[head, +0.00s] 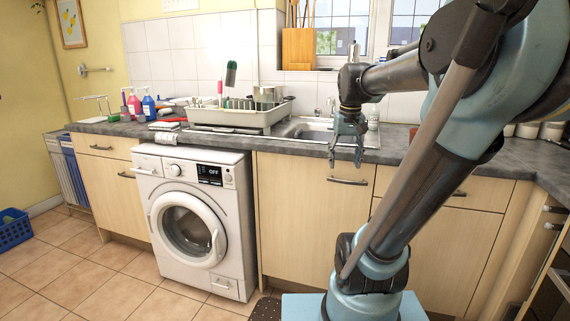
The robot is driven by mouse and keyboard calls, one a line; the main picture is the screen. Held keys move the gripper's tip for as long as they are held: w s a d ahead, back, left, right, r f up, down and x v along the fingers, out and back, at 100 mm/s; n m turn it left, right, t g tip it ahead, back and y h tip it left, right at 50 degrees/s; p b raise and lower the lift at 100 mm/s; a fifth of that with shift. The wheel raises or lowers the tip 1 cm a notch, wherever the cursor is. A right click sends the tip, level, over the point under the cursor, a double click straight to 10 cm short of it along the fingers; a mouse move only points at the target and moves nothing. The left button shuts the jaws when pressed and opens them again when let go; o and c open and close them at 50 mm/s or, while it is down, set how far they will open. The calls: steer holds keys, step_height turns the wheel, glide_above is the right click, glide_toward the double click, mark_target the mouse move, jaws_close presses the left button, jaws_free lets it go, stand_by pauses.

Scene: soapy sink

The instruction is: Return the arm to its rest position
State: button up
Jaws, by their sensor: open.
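My gripper (346,155) hangs with its fingers pointing down at the front edge of the worktop, in front of the sink (307,130). Its fingers are apart and nothing shows between them. My arm reaches in from the right side of the head view, bent at the elbow, and hides part of the worktop and window behind it. Much of the sink's right side is hidden behind my gripper and arm.
A dish rack (228,117) stands on the worktop (395,147) left of the sink. Soap bottles (148,107) stand further left. A washing machine (195,215) is below. A blue basket (14,229) sits on the floor at far left. The tiled floor (110,285) before the machine is clear.

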steer(key=s+f, duration=1.5)
steer(key=f, duration=0.3)
steer(key=shift+f+t, duration=0.2)
steer(key=shift+t, duration=0.1)
